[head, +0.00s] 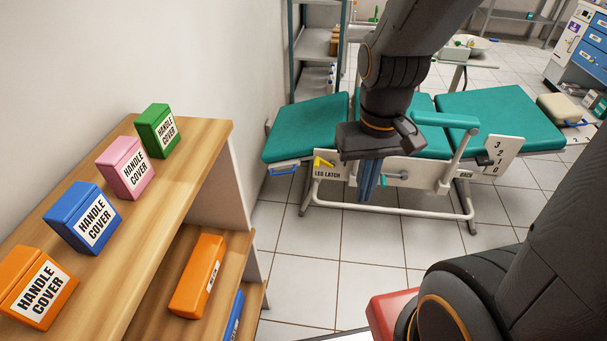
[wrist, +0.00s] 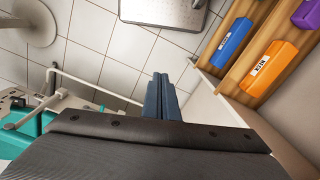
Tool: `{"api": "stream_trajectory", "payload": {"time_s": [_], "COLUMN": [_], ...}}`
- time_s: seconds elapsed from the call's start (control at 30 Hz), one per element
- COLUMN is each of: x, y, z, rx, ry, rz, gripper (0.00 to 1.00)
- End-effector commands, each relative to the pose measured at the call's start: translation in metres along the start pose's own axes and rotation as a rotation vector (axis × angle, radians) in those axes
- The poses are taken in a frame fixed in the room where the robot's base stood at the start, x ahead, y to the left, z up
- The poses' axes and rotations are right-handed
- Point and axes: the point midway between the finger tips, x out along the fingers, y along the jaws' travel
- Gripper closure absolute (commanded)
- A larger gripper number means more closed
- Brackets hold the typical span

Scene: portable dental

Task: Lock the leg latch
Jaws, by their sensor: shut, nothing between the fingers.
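The teal dental chair (head: 500,112) stands on a white frame in the head view. On its near side is a white panel marked LEG LATCH, with a yellow leg latch (head: 322,162) at its left end. The latch is tilted, and I cannot tell whether it is locked. My gripper (head: 368,192) points down in front of the panel, to the right of the latch and apart from it. Its blue fingers are shut and empty, and they hide part of the panel. In the wrist view the shut fingers (wrist: 160,95) point toward the floor; the latch is not seen there.
A wooden shelf unit (head: 212,140) stands at left with green, pink, blue and orange handle cover boxes (head: 83,218) on top. An orange box (head: 198,276) lies on its lower shelf. A numbered plate (head: 499,157) is on the chair's right. Tiled floor (head: 320,250) is clear between.

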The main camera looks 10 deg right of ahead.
Motion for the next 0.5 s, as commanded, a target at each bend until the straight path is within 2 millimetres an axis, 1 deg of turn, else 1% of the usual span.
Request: {"api": "stream_trajectory", "payload": {"time_s": [0.1,0.17,0.27,0.37,0.4,0.47,0.5], "x": [0.001,0.006,0.027,0.063,0.080,0.108,0.126], "y": [0.000,-0.002,-0.011,-0.025,-0.032,-0.043,-0.049], "z": [-0.001,-0.008,-0.036,-0.088,-0.114,-0.154,-0.181], "rx": [-0.003,-0.018,-0.082,-0.200,-0.257,-0.351,-0.411], "ry": [0.002,0.013,0.065,0.167,0.220,0.304,0.363], "rz": [-0.001,-0.004,-0.015,-0.022,-0.017,0.002,0.024], "gripper": [1.00,1.00,1.00,1.00,1.00,1.00,1.00]}}
